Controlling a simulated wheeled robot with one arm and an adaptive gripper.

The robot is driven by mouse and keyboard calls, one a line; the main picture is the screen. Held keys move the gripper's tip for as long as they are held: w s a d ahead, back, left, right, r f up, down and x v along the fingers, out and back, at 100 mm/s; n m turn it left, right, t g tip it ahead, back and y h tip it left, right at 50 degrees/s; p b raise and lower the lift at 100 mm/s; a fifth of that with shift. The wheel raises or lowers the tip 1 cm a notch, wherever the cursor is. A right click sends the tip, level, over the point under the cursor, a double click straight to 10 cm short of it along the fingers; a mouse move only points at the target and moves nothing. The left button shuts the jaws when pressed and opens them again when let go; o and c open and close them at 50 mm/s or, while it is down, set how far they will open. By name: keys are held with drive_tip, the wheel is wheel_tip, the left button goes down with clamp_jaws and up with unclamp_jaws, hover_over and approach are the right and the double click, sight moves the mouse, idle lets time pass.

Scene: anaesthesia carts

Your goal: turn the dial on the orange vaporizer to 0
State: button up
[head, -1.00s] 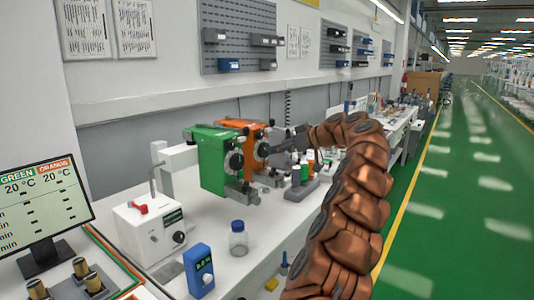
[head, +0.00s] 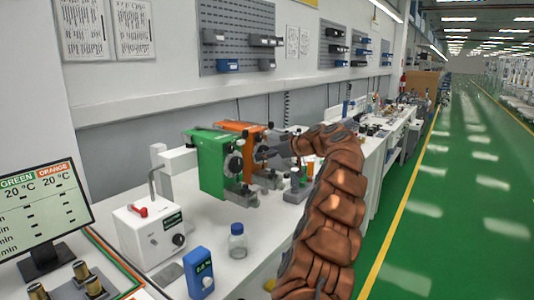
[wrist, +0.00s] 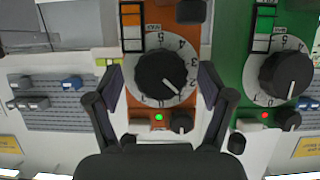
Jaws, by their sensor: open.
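The orange vaporizer (wrist: 132,62) fills the middle of the wrist view. Its black dial knob (wrist: 158,72) sits on a white numbered ring, with its pointer turned toward the lower right; I cannot tell exactly which mark it meets. A green light glows below the dial. My gripper (wrist: 160,82) is open, with one finger on each side of the dial; contact is not clear. In the head view the orange vaporizer (head: 240,127) stands behind the green one, and my gripper (head: 270,151) is at its front, partly hidden by my arm.
The green vaporizer (head: 210,168) stands close beside it, its dial (wrist: 280,72) near the right finger in the wrist view. A white device (head: 145,235), a glass bottle (head: 237,240) and a blue meter (head: 199,273) stand nearer on the bench.

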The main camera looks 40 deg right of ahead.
drive_tip(key=c, duration=1.2)
drive_tip(key=shift+o, duration=0.2)
drive_tip(key=shift+r+p, duration=0.1)
drive_tip(key=shift+p, duration=0.5)
drive_tip(key=m+y+p, duration=0.1)
drive_tip(key=p, duration=0.2)
drive_tip(key=m+y+p, duration=0.1)
drive_tip(key=p, duration=0.2)
drive_tip(key=shift+d+r+m, duration=0.1)
drive_tip(key=shift+r+m, duration=0.1)
drive_tip(key=shift+m, duration=0.1)
drive_tip(key=m+y+p, duration=0.1)
drive_tip(key=p, duration=0.2)
drive_tip(key=shift+f+m, duration=0.1)
drive_tip(key=shift+m, duration=0.2)
drive_tip(key=m+y+p, duration=0.1)
drive_tip(key=y+p, duration=0.1)
drive_tip(key=p, duration=0.1)
drive_tip(key=shift+f+m, duration=0.25)
drive_tip(key=shift+m, duration=0.15)
